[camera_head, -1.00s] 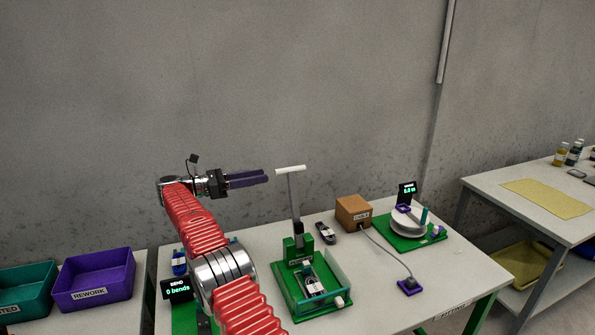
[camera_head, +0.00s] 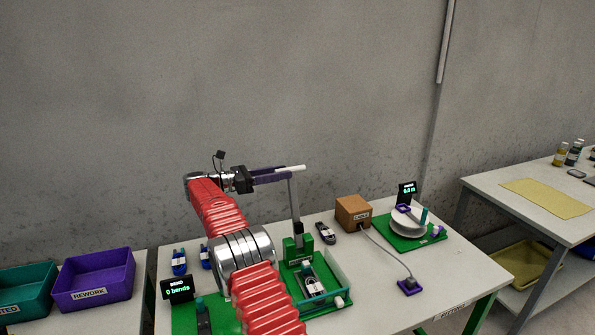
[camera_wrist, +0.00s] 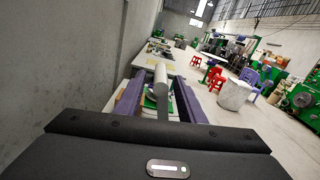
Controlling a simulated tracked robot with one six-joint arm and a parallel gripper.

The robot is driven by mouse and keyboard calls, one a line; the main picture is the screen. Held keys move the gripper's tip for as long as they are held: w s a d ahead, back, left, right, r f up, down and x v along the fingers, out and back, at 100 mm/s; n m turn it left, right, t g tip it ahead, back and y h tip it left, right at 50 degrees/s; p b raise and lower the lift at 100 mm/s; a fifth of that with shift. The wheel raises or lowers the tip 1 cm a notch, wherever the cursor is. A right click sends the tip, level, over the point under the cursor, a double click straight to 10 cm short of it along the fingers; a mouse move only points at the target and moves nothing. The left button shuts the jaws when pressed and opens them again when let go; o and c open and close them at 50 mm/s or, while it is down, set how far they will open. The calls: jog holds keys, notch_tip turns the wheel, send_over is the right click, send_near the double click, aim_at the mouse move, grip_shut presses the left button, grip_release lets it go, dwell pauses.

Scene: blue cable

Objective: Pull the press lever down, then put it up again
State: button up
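The press lever (camera_head: 295,208) stands up from the green press (camera_head: 298,248), nearly upright, with a white crossbar handle (camera_head: 292,168) on top. My gripper (camera_head: 284,174) is level with the handle, its purple fingers reaching it from the left. In the wrist view my gripper (camera_wrist: 160,88) has its two fingers apart, with the white handle (camera_wrist: 160,76) between them. Gaps show on both sides of the handle there, so the gripper looks open and not clamped. The finger and handle overlap in the head view hides any contact.
A brown cable box (camera_head: 353,212) and a reel stand (camera_head: 406,226) are to the right. A bend counter (camera_head: 178,288) is at the left. A grey wall stands behind; air above the table is free.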

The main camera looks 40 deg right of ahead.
aim_at(294, 170)
jog(key=x, duration=0.6)
jog(key=shift+c, duration=0.4)
grip_shut()
